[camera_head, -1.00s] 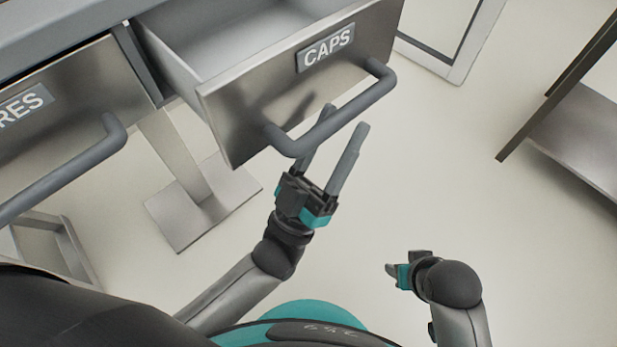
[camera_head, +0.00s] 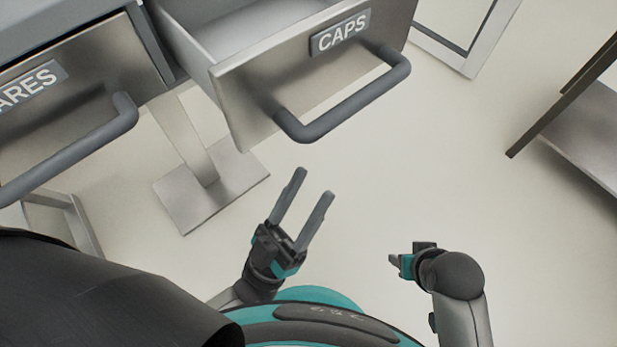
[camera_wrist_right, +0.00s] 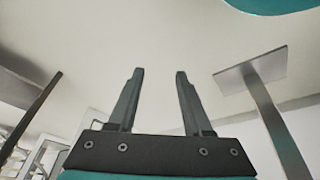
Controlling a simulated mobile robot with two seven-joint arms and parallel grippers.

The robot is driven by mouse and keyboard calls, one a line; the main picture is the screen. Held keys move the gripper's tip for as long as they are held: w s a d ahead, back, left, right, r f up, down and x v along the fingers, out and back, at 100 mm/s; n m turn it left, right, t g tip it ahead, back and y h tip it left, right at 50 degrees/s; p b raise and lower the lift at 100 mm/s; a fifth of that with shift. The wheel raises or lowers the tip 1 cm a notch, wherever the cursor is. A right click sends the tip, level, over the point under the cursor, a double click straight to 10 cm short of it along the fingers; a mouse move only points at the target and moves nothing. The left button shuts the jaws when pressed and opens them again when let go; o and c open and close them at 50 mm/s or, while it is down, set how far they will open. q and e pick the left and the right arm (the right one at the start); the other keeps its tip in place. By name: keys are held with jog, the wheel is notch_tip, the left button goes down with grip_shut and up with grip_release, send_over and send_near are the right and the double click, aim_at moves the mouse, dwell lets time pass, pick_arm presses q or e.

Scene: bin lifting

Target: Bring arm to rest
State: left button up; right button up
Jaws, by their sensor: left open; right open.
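My left gripper (camera_head: 314,184) is open and empty in the head view. It is below and apart from the handle (camera_head: 345,104) of the drawer labelled CAPS (camera_head: 262,98). That drawer is pulled out, and its visible inside looks empty. My right gripper (camera_head: 394,262) is at the lower right of the head view, held close to my body. In the right wrist view my right gripper (camera_wrist_right: 159,73) has its two fingers apart with nothing between them.
A second drawer front (camera_head: 75,85), its label partly cut off, is at the left. A metal foot plate (camera_head: 212,190) stands on the floor under the drawers. A metal shelf or table (camera_head: 590,135) is at the right edge. The floor between is clear.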

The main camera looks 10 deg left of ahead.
jog(key=shift+s+f, duration=0.1)
jog(key=shift+f, duration=0.05)
